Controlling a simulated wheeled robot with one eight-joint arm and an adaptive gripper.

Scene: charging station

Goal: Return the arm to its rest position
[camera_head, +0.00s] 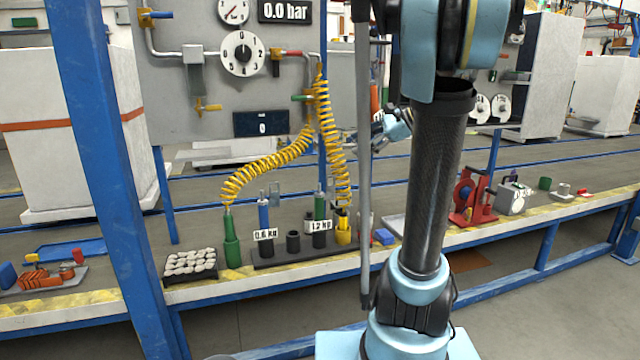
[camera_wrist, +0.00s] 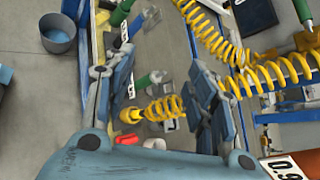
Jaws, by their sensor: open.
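My arm rises in front of the bench in the head view, its black and light blue links covering the middle right. My gripper (camera_head: 380,130) shows partly behind the arm, raised above the bench near the yellow hose. In the wrist view my gripper (camera_wrist: 160,92) has its two fingers spread apart with nothing held between them. Beyond the fingers lie a yellow fitting (camera_wrist: 130,115) and green cylinder parts (camera_wrist: 150,80), below and apart from them. The yellow coiled hose (camera_head: 270,165) hangs from the panel; it also fills the right of the wrist view (camera_wrist: 265,75).
The panel (camera_head: 175,105) has a gauge, a dial and a display reading 0.0 bar. On the bench stand a green cylinder (camera_head: 232,240), a dark rack (camera_head: 270,257) with labelled cylinders and a black tray (camera_head: 180,281). A blue post (camera_head: 100,150) stands at left.

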